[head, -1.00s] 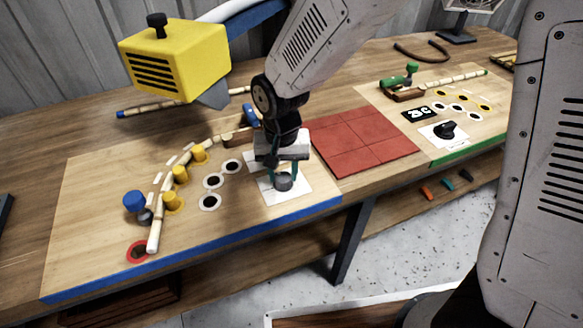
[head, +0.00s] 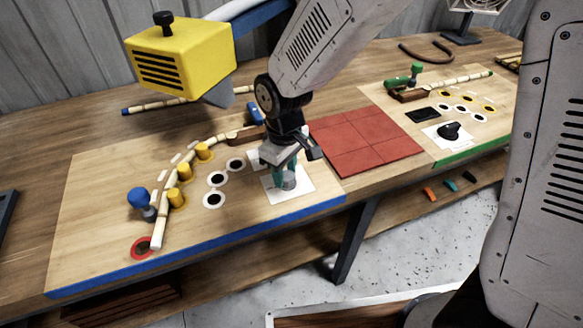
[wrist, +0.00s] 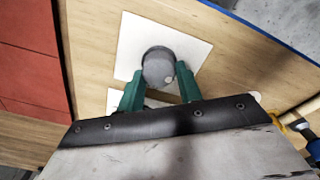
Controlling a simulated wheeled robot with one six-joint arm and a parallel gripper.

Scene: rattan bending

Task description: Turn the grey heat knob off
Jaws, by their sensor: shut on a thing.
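The grey heat knob (head: 289,184) stands on a white square plate (head: 302,190) near the right end of the blue-edged board. My gripper (head: 285,176) reaches down over it with its teal fingers shut on the knob. In the wrist view the round grey knob (wrist: 157,66) sits between the green fingertips (wrist: 158,80), with a small pale spot near its lower right rim. The white plate (wrist: 195,50) shows around it. Any markings by the knob are hidden or too small to read.
A yellow heater box (head: 180,62) hangs over the back left. A bent rattan pole (head: 160,215) curves along yellow pegs left of my gripper. A red tiled mat (head: 365,145) lies to the right, then a green-edged board with a black knob (head: 449,131) and a dark display (head: 423,115).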

